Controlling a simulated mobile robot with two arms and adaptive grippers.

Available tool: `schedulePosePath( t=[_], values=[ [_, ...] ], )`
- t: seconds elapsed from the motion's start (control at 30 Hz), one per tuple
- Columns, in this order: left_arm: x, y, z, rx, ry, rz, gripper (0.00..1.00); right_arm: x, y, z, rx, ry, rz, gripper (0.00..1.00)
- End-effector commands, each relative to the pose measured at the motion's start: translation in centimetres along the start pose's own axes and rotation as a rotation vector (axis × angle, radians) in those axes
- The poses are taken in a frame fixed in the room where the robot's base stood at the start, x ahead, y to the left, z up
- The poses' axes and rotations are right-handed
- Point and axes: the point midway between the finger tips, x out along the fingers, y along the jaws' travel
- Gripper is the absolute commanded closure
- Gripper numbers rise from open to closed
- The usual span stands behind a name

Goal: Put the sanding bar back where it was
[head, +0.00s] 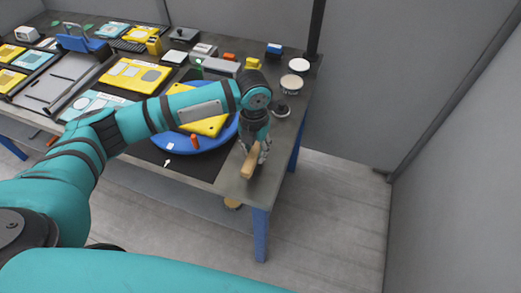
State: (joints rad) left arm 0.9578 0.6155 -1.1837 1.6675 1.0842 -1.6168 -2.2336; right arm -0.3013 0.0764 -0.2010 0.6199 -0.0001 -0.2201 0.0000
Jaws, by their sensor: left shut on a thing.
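The sanding bar looks to be the tan, wood-coloured bar (250,162) at the right front corner of the table. My left gripper (262,150) points down over that corner and is shut on the bar. The bar hangs tilted below the fingers, over or just above the tabletop; I cannot tell if it touches. My left arm crosses the table from the left and hides part of what lies beneath it. My right gripper is not in view.
A blue round tray (185,148) with a yellow piece (210,125) lies left of the gripper. Round discs (292,84), a grey box (220,67) and small blocks stand behind. Yellow and teal panels (135,75) fill the left. Floor is free right of the table (228,182).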

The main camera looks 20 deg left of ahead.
Motion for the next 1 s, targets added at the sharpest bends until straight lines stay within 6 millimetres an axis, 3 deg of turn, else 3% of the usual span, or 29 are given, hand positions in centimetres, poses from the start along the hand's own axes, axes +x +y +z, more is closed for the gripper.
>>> schedulePosePath(
  t=[0.2, 0.3, 0.4, 0.87, 0.9, 1.0],
  values=[
    [0.0, -1.3, 2.1, -0.001, -0.001, 0.001, 1.00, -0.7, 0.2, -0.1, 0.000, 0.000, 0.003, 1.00],
    [2.0, -1.0, 1.6, -0.001, 0.004, 0.003, 1.00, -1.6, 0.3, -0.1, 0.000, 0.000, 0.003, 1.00],
    [2.6, -1.0, 1.7, -0.001, 0.002, 0.001, 1.00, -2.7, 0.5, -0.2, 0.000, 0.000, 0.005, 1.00],
    [3.8, -1.0, 1.7, 0.000, 0.000, 0.001, 1.00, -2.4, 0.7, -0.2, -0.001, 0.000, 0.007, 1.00],
    [3.8, -1.0, 1.7, 0.000, 0.000, 0.001, 0.69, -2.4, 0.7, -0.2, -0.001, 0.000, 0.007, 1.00],
    [3.8, -1.0, 1.7, 0.000, 0.000, 0.001, 0.56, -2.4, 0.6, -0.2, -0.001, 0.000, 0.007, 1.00]
  ],
)
